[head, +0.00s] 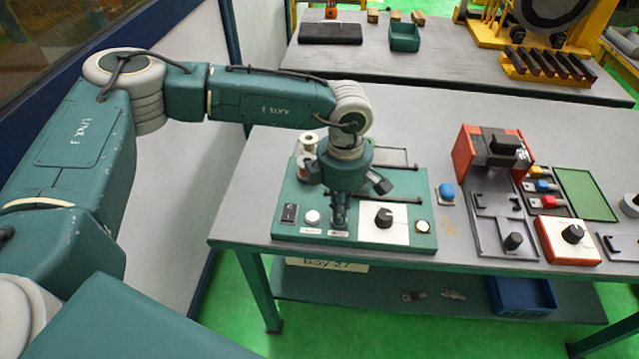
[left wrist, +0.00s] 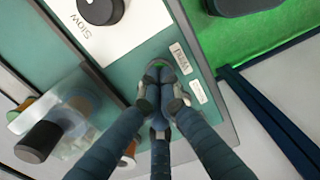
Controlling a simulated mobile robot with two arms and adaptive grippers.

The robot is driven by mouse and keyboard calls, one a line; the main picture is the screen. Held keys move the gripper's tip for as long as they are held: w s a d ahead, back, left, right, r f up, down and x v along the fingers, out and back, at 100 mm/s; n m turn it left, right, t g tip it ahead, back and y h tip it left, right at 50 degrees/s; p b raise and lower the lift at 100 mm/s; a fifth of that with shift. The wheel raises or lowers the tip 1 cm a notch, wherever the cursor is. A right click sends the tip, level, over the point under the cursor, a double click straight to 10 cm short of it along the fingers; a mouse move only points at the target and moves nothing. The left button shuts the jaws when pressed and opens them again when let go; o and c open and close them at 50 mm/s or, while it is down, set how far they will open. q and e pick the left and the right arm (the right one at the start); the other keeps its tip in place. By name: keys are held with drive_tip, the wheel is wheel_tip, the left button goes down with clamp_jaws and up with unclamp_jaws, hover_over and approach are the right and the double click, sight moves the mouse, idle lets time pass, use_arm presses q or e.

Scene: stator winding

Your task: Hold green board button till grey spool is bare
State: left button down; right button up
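The green board (head: 410,185) lies on the near table. My left gripper (head: 338,222) points down at its front edge, fingers together. In the left wrist view, the closed fingertips (left wrist: 158,75) sit over a spot beside the "Wind" label (left wrist: 181,58). A green rim shows around them, but the button itself is hidden, so I cannot tell how far it is pressed. A light grey spool (head: 309,141) stands at the board's back left; how much wire it carries is too small to tell. My right gripper is not in view.
A blue button (head: 447,192) and a red-sided fixture (head: 468,150) stand to the right. A back table (head: 420,70) holds more parts.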

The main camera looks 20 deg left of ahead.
use_arm(q)
drive_tip(key=shift+f+b, duration=0.15)
drive_tip(key=shift+b, duration=0.15)
idle(0.4)
idle(3.0)
drive_tip(key=shift+r+p, duration=1.55)
drive_tip(key=shift+r, duration=2.05)
drive_tip(key=shift+f, duration=0.1)
